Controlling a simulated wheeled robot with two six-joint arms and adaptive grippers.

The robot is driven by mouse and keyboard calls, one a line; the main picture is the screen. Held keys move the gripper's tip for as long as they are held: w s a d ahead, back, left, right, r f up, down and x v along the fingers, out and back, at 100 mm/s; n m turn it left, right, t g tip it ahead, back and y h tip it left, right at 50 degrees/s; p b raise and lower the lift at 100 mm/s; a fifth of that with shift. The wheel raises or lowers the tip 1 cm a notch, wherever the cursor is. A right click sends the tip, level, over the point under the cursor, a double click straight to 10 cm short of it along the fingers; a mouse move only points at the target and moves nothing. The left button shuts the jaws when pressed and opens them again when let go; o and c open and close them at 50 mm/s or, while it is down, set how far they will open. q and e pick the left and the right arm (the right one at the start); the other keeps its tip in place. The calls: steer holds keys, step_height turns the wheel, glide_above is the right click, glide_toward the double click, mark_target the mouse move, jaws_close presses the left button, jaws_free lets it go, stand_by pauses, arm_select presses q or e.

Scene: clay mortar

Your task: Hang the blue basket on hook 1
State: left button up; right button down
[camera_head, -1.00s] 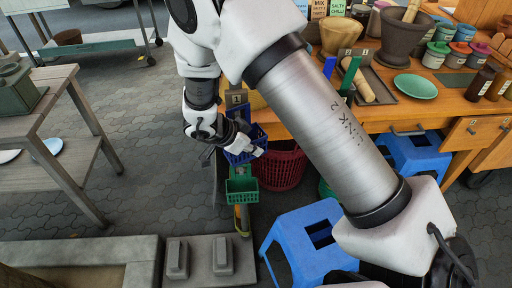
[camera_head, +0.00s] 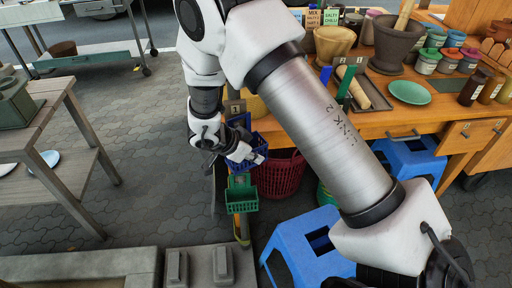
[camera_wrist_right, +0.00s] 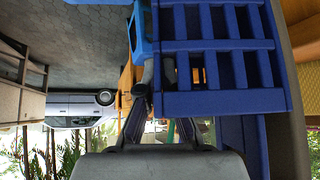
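The blue slatted basket (camera_head: 240,160) is at my right gripper (camera_head: 250,152), in front of a post whose grey tag reads 1 (camera_head: 235,108). A blue upright plate (camera_head: 240,120) shows below the tag; the hook itself cannot be made out. In the right wrist view the basket (camera_wrist_right: 222,55) fills the upper right, very close. The fingers of my right gripper (camera_wrist_right: 160,105) reach up to its edge and appear shut on it; the basket hides part of one finger. Whether the basket touches the hook is hidden. My left gripper is not in view.
A green basket (camera_head: 241,200) is on the same post, just below the blue one. A dark red basket (camera_head: 280,175) and blue stool (camera_head: 300,245) stand to the right. The wooden table (camera_head: 390,123) holds mortars and jars.

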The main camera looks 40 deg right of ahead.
steer(key=shift+w+a+r, duration=0.1)
steer(key=shift+w+r, duration=0.05)
steer(key=shift+w, duration=0.35)
steer(key=c, duration=1.4)
jaws_free()
steer(key=shift+c, duration=0.2)
steer(key=shift+o, duration=1)
steer(key=shift+w+f, duration=0.3)
steer(key=shift+s, duration=0.2)
